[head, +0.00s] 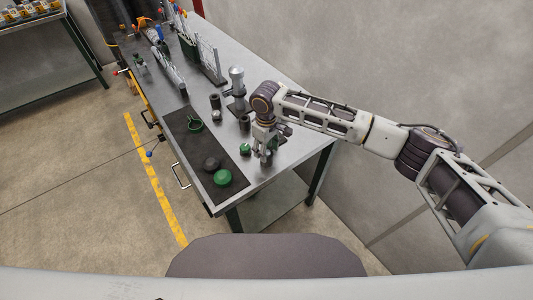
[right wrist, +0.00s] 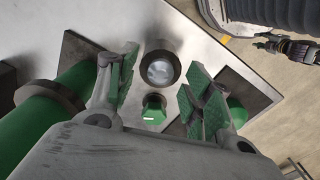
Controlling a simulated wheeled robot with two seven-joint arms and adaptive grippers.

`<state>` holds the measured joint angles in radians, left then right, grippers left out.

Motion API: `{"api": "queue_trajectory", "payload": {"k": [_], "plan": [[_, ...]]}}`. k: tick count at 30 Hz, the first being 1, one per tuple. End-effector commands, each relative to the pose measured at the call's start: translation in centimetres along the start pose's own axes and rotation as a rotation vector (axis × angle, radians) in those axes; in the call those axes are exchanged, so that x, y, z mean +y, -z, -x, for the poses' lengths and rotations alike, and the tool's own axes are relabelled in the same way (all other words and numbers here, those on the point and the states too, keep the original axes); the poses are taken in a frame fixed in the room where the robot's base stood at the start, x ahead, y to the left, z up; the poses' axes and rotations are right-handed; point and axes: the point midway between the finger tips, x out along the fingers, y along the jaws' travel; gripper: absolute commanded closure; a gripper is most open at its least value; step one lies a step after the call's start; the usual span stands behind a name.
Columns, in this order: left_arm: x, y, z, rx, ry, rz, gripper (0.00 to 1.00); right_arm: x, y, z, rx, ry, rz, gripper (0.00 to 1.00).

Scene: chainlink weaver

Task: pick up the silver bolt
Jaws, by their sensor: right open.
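My right gripper (head: 265,156) is over the near right part of the workbench, pointing down. In the right wrist view its two green-padded fingers (right wrist: 158,92) are apart with nothing held between them. A round silver face in a dark ring (right wrist: 160,68) lies past the fingertips, near the middle of the gap. I cannot tell for sure that it is the silver bolt. A green hexagonal head (right wrist: 154,108) is just beside it, closer to the palm. In the head view a small silver piece (head: 216,116) stands beside a dark cylinder (head: 214,101). My left gripper is not in view.
A dark mat (head: 205,150) along the bench front holds a green knob (head: 222,177), a dark knob (head: 211,164) and a green ring-shaped piece (head: 195,126). A grey stand (head: 237,80) and another dark cylinder (head: 244,122) are close to my right arm.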

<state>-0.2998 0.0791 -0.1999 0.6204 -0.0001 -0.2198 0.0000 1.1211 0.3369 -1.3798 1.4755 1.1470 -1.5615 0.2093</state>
Motion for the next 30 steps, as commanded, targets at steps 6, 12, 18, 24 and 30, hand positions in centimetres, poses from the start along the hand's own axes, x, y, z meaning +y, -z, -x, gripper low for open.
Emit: {"api": "queue_trajectory", "payload": {"k": [6, 12, 18, 24, 30], "plan": [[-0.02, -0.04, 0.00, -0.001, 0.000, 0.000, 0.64, 0.00, 0.01, -0.13, 0.001, 0.000, 0.000, 0.49], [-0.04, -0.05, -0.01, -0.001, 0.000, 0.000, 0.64, 0.01, 0.01, -0.11, 0.000, -0.001, 0.000, 0.49], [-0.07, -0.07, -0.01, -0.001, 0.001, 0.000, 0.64, 0.02, 0.01, -0.10, 0.000, -0.001, 0.000, 0.67], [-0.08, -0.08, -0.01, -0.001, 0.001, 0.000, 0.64, 0.03, 0.00, -0.09, 0.000, -0.001, 0.000, 0.93], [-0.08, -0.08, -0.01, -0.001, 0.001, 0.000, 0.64, 0.03, 0.01, -0.07, 0.001, -0.001, 0.000, 1.00]]}}
